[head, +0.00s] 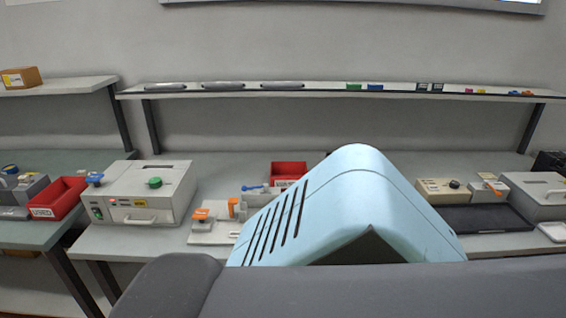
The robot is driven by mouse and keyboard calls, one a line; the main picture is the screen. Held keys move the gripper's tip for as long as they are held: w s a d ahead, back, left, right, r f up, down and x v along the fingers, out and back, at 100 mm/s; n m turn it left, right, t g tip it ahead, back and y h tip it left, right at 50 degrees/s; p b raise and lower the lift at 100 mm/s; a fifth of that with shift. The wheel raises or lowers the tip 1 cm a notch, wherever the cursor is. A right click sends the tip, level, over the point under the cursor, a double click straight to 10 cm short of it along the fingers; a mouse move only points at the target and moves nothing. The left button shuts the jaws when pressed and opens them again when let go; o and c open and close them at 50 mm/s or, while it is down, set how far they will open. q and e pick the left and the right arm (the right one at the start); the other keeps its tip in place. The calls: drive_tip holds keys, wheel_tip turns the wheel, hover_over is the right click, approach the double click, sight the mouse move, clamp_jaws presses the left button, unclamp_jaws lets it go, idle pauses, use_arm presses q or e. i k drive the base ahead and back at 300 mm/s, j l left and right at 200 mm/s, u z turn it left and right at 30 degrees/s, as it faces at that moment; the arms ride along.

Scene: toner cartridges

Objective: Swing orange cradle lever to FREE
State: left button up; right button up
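A pale cradle-like fixture (205,238) sits at the bench's front edge, left of centre. An orange part (201,214) lies low on its left side. An upright orange piece (233,206) stands at its right. I cannot tell which of these is the lever, and no FREE marking is readable. Neither of my grippers shows in the head view. The middle of the bench is hidden.
A beige machine (150,190) with green and blue knobs stands left of the fixture. Red bins (289,170) sit behind the fixture and at far left. A black tray (485,218) lies at right. A shelf (320,92) with small items runs along the wall.

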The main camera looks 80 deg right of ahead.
sight(498, 193)
drive_tip(key=z, duration=3.25)
